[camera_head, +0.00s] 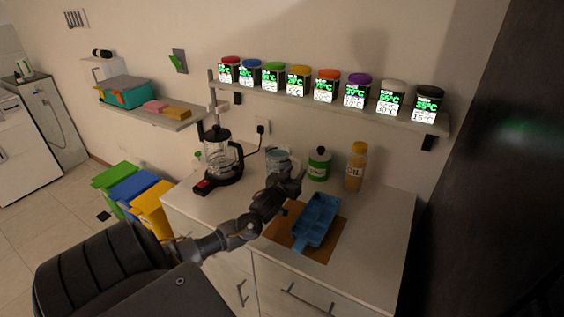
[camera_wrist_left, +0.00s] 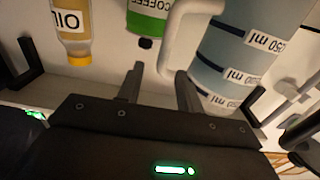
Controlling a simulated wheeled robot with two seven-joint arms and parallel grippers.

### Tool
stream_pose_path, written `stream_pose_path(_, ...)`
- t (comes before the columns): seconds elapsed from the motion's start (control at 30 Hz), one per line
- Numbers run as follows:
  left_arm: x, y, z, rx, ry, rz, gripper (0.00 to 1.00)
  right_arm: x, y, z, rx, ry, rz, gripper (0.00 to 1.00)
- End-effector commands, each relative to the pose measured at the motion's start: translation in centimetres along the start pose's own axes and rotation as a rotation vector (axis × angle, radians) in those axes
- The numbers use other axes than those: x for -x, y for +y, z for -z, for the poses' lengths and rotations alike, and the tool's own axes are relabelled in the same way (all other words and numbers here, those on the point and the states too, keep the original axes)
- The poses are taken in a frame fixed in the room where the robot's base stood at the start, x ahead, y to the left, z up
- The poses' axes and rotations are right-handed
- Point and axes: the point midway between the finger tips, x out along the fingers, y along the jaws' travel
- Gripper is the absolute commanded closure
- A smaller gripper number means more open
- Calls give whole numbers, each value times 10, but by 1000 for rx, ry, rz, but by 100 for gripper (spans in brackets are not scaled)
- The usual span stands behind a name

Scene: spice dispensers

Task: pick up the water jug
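The water jug (camera_head: 277,157) is a clear bluish jug standing on the counter below the spice shelf. In the left wrist view, which is upside down, the jug (camera_wrist_left: 242,55) shows its ml labels and its pale handle (camera_wrist_left: 172,42). My left gripper (camera_head: 295,183) is just in front of the jug and partly covers it. In the left wrist view the left gripper (camera_wrist_left: 159,71) has its fingers apart, with the lower part of the handle close to the gap between them. I cannot tell whether they touch it. My right gripper is not in view.
A coffee maker (camera_head: 218,155) stands left of the jug. A green-labelled coffee jar (camera_head: 319,164) and an oil bottle (camera_head: 356,167) stand to the right. A blue tray (camera_head: 316,218) lies on a brown mat (camera_head: 323,252). The counter's right side (camera_head: 385,225) is clear.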

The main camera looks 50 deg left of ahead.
Motion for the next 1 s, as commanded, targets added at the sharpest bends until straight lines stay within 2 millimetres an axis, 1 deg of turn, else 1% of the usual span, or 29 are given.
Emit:
stream_pose_path(0.17,-4,-1,0,0,0,0,64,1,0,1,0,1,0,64)
stream_pose_path(0.27,-9,-2,1,1,1,2,64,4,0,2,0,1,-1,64)
stream_pose_path(0.47,-36,-3,0,0,0,3,64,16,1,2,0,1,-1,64)
stream_pose_path(0.6,-50,-3,-3,1,0,3,64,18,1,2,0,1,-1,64)
stream_pose_path(0.7,-54,-3,-4,1,0,2,64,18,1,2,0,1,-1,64)
stream_pose_path(0.9,-55,-3,-4,1,-1,2,64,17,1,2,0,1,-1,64)
stream_pose_path(0.93,-55,-3,-4,1,-1,2,66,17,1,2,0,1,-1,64)
stream_pose_path(1.0,-55,-3,-4,1,-1,2,76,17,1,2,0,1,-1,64)
